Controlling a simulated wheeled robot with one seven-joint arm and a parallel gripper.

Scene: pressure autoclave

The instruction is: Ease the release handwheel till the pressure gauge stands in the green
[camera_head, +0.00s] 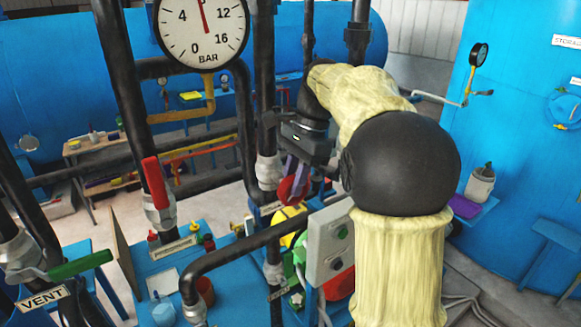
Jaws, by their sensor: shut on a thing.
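The round white pressure gauge (184,34), marked in BAR, is at the upper left. Its top is cut off by the frame edge. Its red needle points almost straight up, slightly left, between the 4 and the 12. No green band shows on the visible part of the dial. A red handwheel (291,190) sits on the pipework near the centre. My gripper (299,173) reaches down to it from the upper right and is shut on its rim. The fingers hide part of the wheel, and I cannot read a label naming it.
A red lever (154,184) stands on a pipe left of the wheel. A green lever (80,264) is by the VENT sign (42,298). A grey button box (330,240) is close below my gripper. Black pipes crowd both sides. A blue tank (510,130) stands right.

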